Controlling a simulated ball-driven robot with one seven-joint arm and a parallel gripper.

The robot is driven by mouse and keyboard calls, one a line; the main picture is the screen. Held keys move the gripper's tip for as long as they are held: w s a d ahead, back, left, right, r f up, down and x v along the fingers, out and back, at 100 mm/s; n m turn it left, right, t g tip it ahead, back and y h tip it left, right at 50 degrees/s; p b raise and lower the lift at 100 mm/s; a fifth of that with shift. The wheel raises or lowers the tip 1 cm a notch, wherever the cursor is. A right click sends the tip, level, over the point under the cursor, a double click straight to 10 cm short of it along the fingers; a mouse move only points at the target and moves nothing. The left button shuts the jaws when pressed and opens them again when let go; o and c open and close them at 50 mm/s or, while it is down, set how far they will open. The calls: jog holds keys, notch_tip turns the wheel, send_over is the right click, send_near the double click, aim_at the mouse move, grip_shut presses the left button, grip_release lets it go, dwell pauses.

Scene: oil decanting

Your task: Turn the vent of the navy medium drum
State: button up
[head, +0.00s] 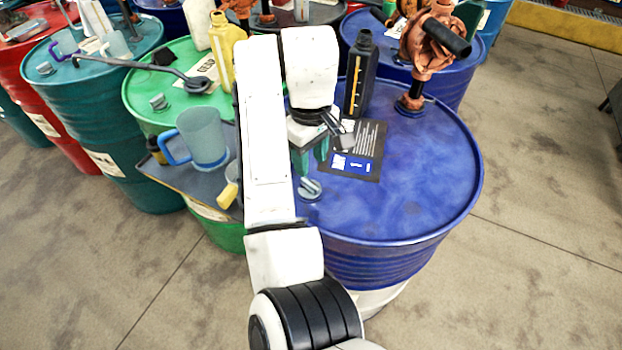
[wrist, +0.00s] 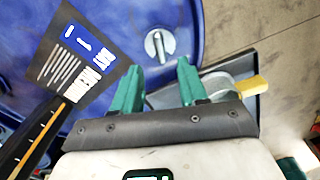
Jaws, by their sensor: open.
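The navy drum (head: 430,170) stands upright in front of me; its blue top also fills the upper left of the wrist view (wrist: 115,20). Its vent is a small grey cap with a raised bar (head: 310,188), near the drum's front left rim. In the wrist view the vent (wrist: 159,45) lies just beyond the gap between my fingertips. My gripper (head: 310,158) has green fingers, spread apart and empty, also seen in the wrist view (wrist: 158,68). It hangs above the drum top, and the fingers do not touch the vent.
A dark label card (head: 365,145) and a black bottle (head: 360,72) are on the drum top behind my gripper. An orange pump (head: 425,55) rises from the top's back. A tray (head: 185,185) with a blue jug (head: 203,137) is at left.

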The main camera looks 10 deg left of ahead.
aim_at(311, 183)
notch_tip(311, 183, down, 3)
jog(key=shift+d+r+b, duration=0.1)
jog(key=shift+r+b, duration=0.05)
jog(key=shift+b, duration=0.3)
jog(key=shift+f+p, duration=0.35)
jog(key=shift+f, duration=2)
grip_shut()
